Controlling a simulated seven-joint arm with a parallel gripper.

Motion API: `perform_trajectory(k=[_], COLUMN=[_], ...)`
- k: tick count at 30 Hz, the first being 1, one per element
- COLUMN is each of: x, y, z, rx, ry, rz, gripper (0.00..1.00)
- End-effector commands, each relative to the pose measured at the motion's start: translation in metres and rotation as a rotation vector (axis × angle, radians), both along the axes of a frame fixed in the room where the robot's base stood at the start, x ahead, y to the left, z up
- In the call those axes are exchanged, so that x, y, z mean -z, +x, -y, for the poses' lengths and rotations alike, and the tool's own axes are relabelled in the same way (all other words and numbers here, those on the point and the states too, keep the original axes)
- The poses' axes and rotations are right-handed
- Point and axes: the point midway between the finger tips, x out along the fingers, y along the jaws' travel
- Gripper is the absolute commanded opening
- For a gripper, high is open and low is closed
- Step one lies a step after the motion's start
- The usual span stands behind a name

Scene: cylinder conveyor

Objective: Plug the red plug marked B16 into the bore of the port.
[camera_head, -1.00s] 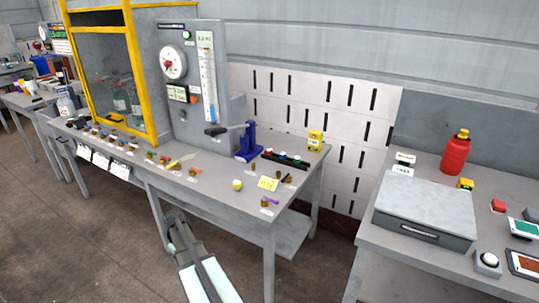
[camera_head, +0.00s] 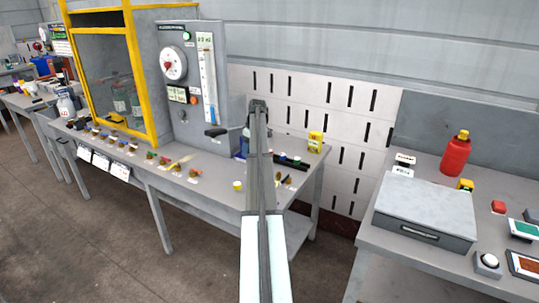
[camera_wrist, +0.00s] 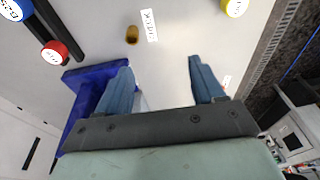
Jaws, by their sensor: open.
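In the wrist view a red plug (camera_wrist: 55,52) with a white marked top sits at the black rack (camera_wrist: 38,27); its marking is too small to read surely. A blue stand (camera_wrist: 82,105) is beside my left finger, partly behind it. My gripper (camera_wrist: 161,68) is open and empty, with its two blue-grey fingers apart over the bench. The red plug lies to the upper left of the fingers. A small brown cylinder (camera_wrist: 132,35) is near a white label ahead of the fingers. I cannot tell which part is the port's bore. In the head view my arm hides part of the blue stand.
A blue plug (camera_wrist: 13,9) is at the rack, and a yellow-topped piece (camera_wrist: 234,7) is at the upper right. In the head view the grey gauge panel (camera_head: 190,75) stands behind, left of my arm. A yellow box (camera_head: 315,142) stands at the bench's right end.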

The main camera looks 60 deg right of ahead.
Motion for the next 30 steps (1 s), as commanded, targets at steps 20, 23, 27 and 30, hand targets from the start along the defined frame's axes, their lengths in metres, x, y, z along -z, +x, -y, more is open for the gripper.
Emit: perform_trajectory(k=[20, 23, 27, 30], x=[-0.025, -0.014, 0.006, 0.023], y=[-0.052, -0.047, -0.038, -0.032], z=[0.192, 0.19, 0.188, 0.186], rx=[-0.239, -0.239, -0.238, -0.239], ry=[-0.022, -0.021, -0.022, -0.02], rz=[0.207, 0.206, 0.206, 0.205], gripper=[0.68, 0.68, 0.68, 0.68])
